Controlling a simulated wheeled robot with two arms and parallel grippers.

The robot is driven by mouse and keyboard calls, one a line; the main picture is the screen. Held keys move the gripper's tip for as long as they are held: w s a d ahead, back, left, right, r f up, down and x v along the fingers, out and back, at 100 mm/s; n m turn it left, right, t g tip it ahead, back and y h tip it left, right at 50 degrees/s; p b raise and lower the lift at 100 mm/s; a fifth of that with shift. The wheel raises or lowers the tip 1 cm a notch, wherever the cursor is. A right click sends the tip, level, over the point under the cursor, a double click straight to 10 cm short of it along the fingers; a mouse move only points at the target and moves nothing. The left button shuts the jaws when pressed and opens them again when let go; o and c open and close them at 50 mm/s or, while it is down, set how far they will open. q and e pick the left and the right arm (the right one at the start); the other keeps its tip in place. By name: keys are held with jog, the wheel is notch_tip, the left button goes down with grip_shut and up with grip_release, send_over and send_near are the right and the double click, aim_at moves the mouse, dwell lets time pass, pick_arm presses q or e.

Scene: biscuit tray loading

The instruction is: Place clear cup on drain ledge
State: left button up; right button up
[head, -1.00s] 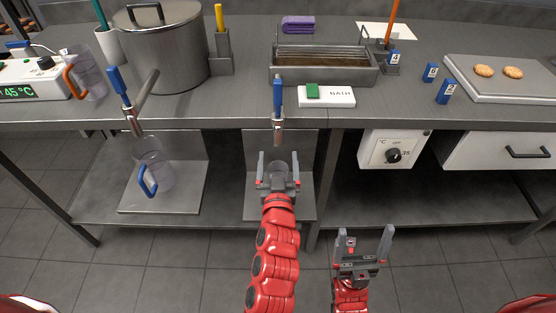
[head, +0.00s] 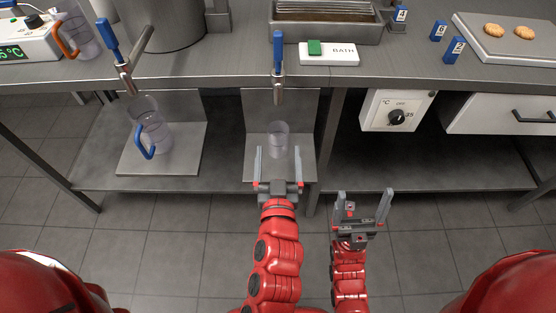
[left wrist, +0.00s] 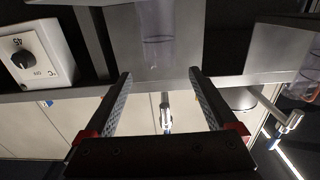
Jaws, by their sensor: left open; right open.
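The clear cup (head: 278,139) stands upright on the metal drain ledge (head: 302,168) under the middle tap. My left gripper (head: 278,152) is open and empty in front of it. Its fingertips point at the cup. The cup also shows in the left wrist view (left wrist: 155,38), beyond the fingertips and between their lines, apart from both fingers. My right gripper (head: 368,196) is open and empty, lower and to the right, in front of the shelf.
A clear jug with a blue handle (head: 150,122) stands on another metal plate (head: 190,160) at left. The middle tap (head: 278,65) hangs above the cup. A dial box (head: 396,112) hangs under the counter (head: 225,70). The lower shelf (head: 420,165) at right is clear.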

pick_arm(q)
jog(key=shift+s, duration=0.6)
